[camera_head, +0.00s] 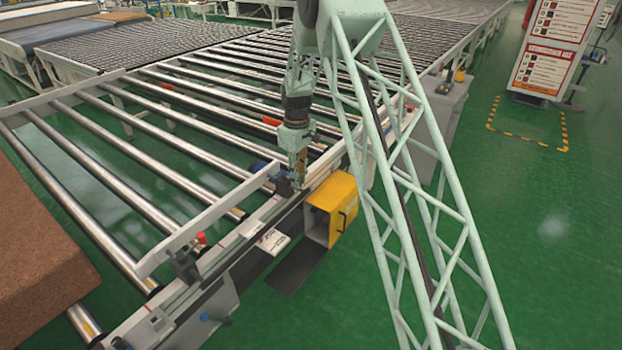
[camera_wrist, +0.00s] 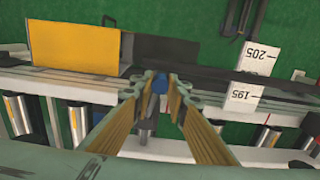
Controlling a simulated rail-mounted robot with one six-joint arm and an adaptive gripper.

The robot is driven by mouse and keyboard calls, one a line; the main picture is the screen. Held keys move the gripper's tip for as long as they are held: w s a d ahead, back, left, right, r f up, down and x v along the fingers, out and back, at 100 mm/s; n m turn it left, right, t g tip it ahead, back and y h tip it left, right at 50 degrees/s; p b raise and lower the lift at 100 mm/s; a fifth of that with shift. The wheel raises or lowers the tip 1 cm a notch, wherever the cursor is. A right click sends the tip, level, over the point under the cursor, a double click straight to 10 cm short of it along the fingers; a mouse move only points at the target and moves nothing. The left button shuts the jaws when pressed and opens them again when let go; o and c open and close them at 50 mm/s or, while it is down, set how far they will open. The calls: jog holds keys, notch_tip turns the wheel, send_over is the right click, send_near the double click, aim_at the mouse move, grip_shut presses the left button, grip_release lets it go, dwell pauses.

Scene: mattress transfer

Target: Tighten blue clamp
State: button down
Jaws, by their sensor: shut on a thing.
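The blue clamp (camera_wrist: 160,83) shows as a small blue knob between the fingertips in the wrist view, on the edge of the conveyor's side rail. My gripper (camera_wrist: 160,88) has its two yellow-padded fingers closed in on it from both sides, with a narrow gap filled by the blue part. In the head view, my gripper (camera_head: 298,182) points down at the conveyor's near side rail, beside the yellow box. A blue part (camera_head: 259,165) shows just left of the fingers there. The rest of the clamp is hidden by the fingers.
The roller conveyor (camera_head: 150,185) fills the left and middle. A yellow box (camera_head: 335,208) stands right of my gripper. Red handles (camera_head: 271,121) sit along the rails. A brown mattress (camera_head: 40,250) lies at the left. White scale plates (camera_wrist: 243,97) read 195 and 205.

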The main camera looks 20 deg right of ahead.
jog(key=shift+w+d, duration=0.1)
jog(key=shift+w, duration=0.05)
dwell(0.4)
jog(key=c, duration=2.5)
grip_release()
jog(key=shift+c, duration=0.2)
jog(key=shift+r, duration=0.1)
notch_tip(320, 180, up, 12)
